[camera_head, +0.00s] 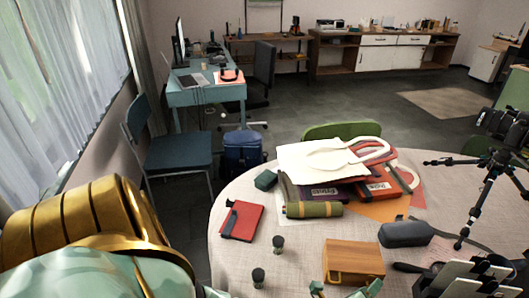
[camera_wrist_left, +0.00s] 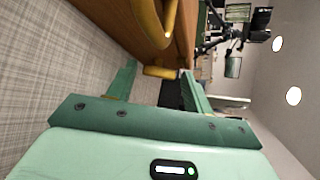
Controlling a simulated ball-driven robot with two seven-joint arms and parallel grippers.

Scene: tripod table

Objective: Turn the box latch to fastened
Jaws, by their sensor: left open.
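A wooden box (camera_head: 354,258) sits near the front of the round table, with brass-coloured fittings on its near side. In the left wrist view the box's brown wooden face (camera_wrist_left: 115,22) fills the top, with a curved brass handle (camera_wrist_left: 168,25) on it. A small brass piece, apparently the latch (camera_wrist_left: 158,72), shows between my fingertips. My left gripper (camera_head: 346,290) is at the box's near side; its green fingers stand open around the brass piece in the left wrist view (camera_wrist_left: 158,80). I cannot tell whether they touch it. My right gripper is not in view.
A red book (camera_head: 242,220) and two small dark cylinders (camera_head: 278,244) (camera_head: 258,277) lie left of the box. A grey case (camera_head: 405,234) and a black tripod (camera_head: 480,200) are at the right. Books and a green roll (camera_head: 314,209) are behind.

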